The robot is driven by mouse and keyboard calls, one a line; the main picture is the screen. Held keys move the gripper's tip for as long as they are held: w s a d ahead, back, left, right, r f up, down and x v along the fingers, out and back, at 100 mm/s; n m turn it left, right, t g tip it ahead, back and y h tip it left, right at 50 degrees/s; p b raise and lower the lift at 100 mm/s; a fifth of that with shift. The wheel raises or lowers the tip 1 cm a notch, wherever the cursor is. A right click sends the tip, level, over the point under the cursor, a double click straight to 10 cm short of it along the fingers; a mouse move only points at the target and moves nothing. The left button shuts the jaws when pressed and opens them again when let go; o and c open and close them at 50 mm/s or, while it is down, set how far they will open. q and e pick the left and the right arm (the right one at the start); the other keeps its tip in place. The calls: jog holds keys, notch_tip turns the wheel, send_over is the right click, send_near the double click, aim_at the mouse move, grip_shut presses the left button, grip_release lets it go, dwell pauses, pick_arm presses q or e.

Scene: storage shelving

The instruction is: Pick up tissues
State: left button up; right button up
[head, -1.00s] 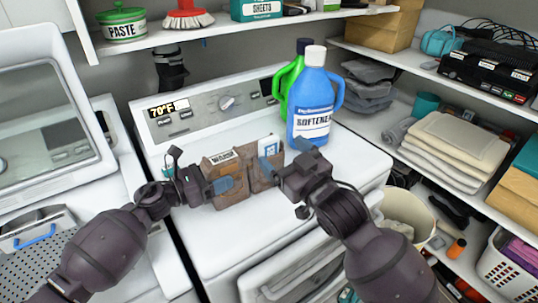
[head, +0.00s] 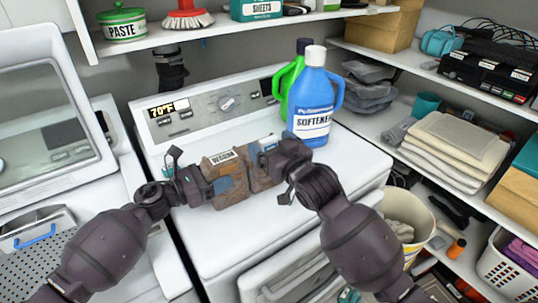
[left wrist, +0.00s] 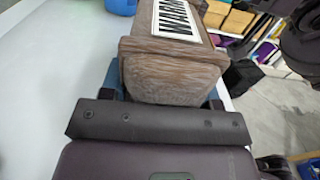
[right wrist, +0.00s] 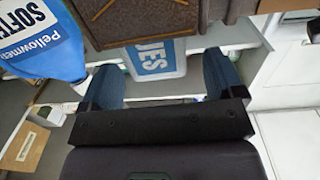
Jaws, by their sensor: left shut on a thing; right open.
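The tissues (right wrist: 155,58) are a white pack with a blue label ending "UES". In the head view the tissues (head: 267,145) show as a small white and blue patch, partly hidden by my right gripper. A brown wood-grained box (head: 232,192) with a white "WARM" label stands on the white machine, beside the tissues. My left gripper (head: 222,186) is shut on this box at its left side; the box also fills the left wrist view (left wrist: 170,70). My right gripper (right wrist: 165,78) is open, with its blue fingers on either side of the tissues. Contact cannot be told.
A blue softener jug (head: 312,105) and a green jug (head: 291,85) stand right behind my right gripper. A shelf (head: 240,28) hangs above the machine. Shelves with folded towels (head: 455,140) are at the right. The machine's front top (head: 225,245) is clear.

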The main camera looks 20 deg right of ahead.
jog(key=shift+x, duration=1.75)
jog(key=shift+d+f, duration=0.1)
jog(key=shift+f, duration=0.05)
jog(key=shift+c, duration=0.4)
jog(key=c, duration=0.9)
notch_tip(320, 180, up, 10)
jog(key=shift+r, duration=0.1)
